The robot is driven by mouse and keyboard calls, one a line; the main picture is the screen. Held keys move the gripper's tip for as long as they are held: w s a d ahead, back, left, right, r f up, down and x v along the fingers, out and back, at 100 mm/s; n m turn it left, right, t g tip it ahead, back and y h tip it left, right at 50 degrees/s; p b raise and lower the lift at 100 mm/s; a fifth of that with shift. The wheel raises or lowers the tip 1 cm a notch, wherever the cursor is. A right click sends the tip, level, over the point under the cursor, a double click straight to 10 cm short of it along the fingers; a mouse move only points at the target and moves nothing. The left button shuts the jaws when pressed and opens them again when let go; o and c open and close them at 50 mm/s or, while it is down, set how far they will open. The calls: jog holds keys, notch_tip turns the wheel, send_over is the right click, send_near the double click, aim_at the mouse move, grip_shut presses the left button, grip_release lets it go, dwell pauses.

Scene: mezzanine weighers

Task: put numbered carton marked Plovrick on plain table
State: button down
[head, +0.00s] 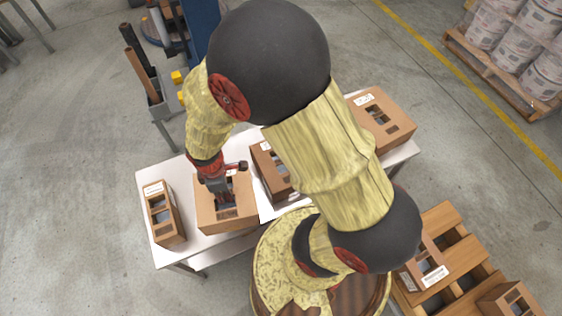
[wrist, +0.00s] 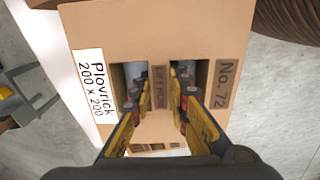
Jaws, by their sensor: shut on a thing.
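The carton marked Plovrick (wrist: 140,35) fills much of the wrist view, with a white label reading Plovrick 200 x 200 and a printed No. 72. It has two dark openings with a strip between them. My gripper (wrist: 158,95) has a finger in each opening and is shut on the strip. In the head view my gripper (head: 217,185) reaches down onto the top of this brown carton (head: 228,219). The carton is over the left part of a white table (head: 193,243); whether it rests there or hangs just above, I cannot tell.
A narrow carton (head: 164,217) stands close to its left. Another carton (head: 266,165) is to its right, partly behind my arm, and one more (head: 388,122) at the table's right end. A wooden pallet (head: 447,222) with cartons stands at lower right.

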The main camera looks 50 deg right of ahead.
aim_at(234, 206)
jog(key=s+n, duration=0.2)
jog(key=s, duration=0.1)
jog(key=shift+s+f, duration=0.3)
jog(key=shift+f, duration=0.05)
jog(key=w+f+b, duration=0.1)
jog(key=w, duration=0.1)
jog(key=w+d+f+b, duration=0.1)
jog(key=w, duration=0.2)
jog(key=w+f+b, duration=0.1)
jog(key=w+f, duration=0.1)
jog(key=w, duration=0.1)
jog(key=shift+w+d, duration=0.15)
jog(key=shift+d, duration=0.25)
jog(key=w+d+f+b, duration=0.1)
jog(key=w+f+b, duration=0.2)
jog(key=f, duration=0.6)
jog(key=shift+w+d+b, duration=0.15)
jog(key=shift+w+b, duration=0.15)
jog(key=shift+w, duration=0.9)
jog(key=c, duration=1.7)
grip_release()
jog(key=shift+s+f, duration=0.1)
